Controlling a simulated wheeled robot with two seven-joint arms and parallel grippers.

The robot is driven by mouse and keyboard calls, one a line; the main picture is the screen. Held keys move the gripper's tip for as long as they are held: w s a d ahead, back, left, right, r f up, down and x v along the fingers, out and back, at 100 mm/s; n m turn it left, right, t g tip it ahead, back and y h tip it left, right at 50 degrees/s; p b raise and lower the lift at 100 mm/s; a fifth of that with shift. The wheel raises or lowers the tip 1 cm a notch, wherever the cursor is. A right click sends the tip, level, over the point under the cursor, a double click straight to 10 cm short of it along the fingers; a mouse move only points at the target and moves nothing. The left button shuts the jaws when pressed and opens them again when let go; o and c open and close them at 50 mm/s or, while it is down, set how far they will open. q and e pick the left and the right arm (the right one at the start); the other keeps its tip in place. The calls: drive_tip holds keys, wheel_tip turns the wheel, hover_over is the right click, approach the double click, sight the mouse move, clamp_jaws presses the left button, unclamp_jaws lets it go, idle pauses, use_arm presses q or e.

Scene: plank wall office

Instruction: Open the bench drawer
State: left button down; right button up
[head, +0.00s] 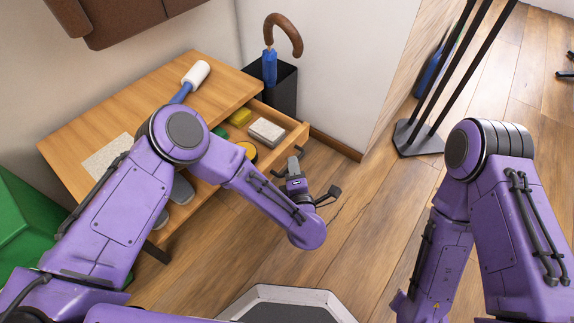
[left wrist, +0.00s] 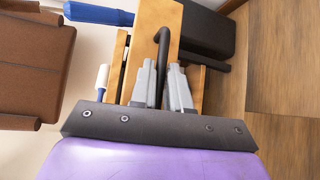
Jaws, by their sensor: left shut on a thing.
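The wooden bench (head: 228,88) stands against the wall at the left of the head view. Its drawer (head: 296,137) is pulled out, and its inside shows. It holds a yellow sponge (head: 240,117), a pale block (head: 266,131) and a round yellow-and-black thing (head: 247,151). My left gripper (head: 293,166) is at the drawer front. In the left wrist view its grey fingers (left wrist: 164,85) are shut on the dark bar handle (left wrist: 163,45). My left arm hides part of the bench and drawer. My right arm shows at the right; its gripper is out of view.
A lint roller (head: 196,73) and a speckled mat (head: 107,154) lie on the bench top. A black bin (head: 283,92) with an umbrella (head: 270,66) stands behind the drawer. Shoes (head: 181,190) are below. A green box (head: 28,222) is at left.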

use_arm(q)
drive_tip(key=shift+s+f, duration=0.1)
drive_tip(key=c, duration=1.2)
unclamp_jaws()
drive_tip(key=shift+o, duration=0.2)
drive_tip(key=p+v, duration=0.3)
drive_tip(key=v, duration=0.7)
drive_tip(key=shift+s, duration=0.25)
